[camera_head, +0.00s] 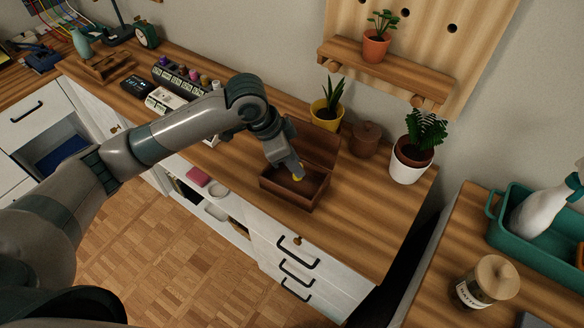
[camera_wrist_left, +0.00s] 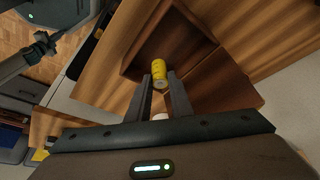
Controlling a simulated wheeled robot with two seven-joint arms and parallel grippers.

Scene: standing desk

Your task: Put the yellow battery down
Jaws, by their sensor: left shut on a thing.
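The yellow battery (camera_wrist_left: 158,72) is a small cylinder between the fingertips of my left gripper (camera_wrist_left: 160,80), which is shut on it. In the head view, my left gripper (camera_head: 298,172) points down into an open brown wooden box (camera_head: 283,200), and only a bit of the yellow battery (camera_head: 297,178) shows at its tips. In the left wrist view, the battery is over the inside of the box (camera_wrist_left: 215,85). I cannot tell whether it touches the box floor.
The box's raised lid (camera_head: 316,144) stands behind it. A yellow pot (camera_head: 325,118), a brown lidded jar (camera_head: 365,138) and a white pot (camera_head: 408,168) stand behind and right. The wooden top right of the box is clear. A labelled jar (camera_head: 485,282) stands on another table.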

